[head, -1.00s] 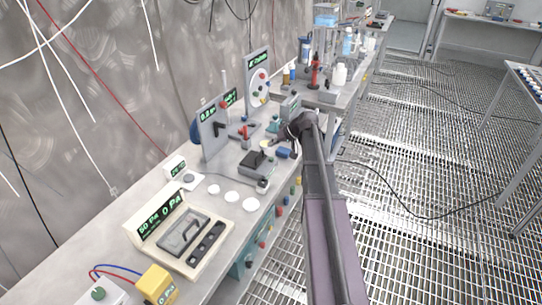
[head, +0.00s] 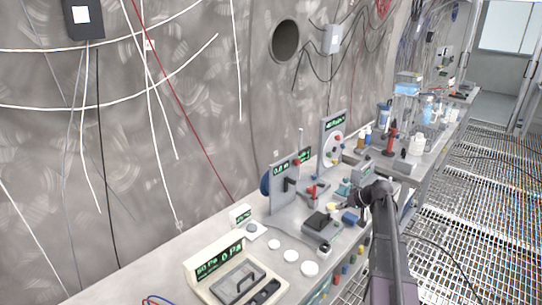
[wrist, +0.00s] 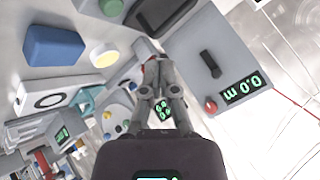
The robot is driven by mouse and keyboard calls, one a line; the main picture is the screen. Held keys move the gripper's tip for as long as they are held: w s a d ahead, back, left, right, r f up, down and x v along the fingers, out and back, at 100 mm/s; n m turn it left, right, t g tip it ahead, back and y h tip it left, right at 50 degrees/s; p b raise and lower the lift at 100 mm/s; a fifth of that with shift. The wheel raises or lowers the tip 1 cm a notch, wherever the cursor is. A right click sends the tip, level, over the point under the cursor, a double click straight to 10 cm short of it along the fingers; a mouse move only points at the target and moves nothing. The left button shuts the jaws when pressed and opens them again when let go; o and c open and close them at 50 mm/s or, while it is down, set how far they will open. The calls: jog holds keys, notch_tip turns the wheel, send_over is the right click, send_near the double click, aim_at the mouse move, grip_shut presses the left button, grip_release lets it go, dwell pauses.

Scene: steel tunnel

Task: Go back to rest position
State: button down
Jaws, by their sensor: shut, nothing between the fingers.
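My gripper (wrist: 157,68) shows in the wrist view with its two dark fingers close together and nothing between them. It hangs over the instrument bench (head: 150,270). A blue block (wrist: 52,46) and a pale yellow disc (wrist: 103,54) lie left of the fingertips, and a grey panel (wrist: 195,45) with a green "0.0 m" display and a red button is at the right. In the head view my arm reaches up from the lower right. Its end is beside the blue block (head: 350,217), and the fingers are hard to make out there.
A cream pressure unit (head: 212,265) and several white discs (head: 291,256) are on the near bench. An upright grey panel (head: 285,185) and a dial panel (head: 333,137) stand behind. Bottles (head: 417,146) crowd the far bench. Grating floor (head: 465,215) is open at the right.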

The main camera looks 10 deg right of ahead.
jog(key=s+a+f+g+h+p, duration=0.1)
jog(key=s+a+g+h+p, duration=0.2)
jog(key=s+a, duration=2)
jog(key=shift+s+a+f+g+h+p, duration=0.15)
jog(key=shift+s+f+g+h+p, duration=0.25)
jog(key=shift+s+g+h, duration=1.1)
jog(key=shift+w+g, duration=0.25)
jog(key=shift+g, duration=0.05)
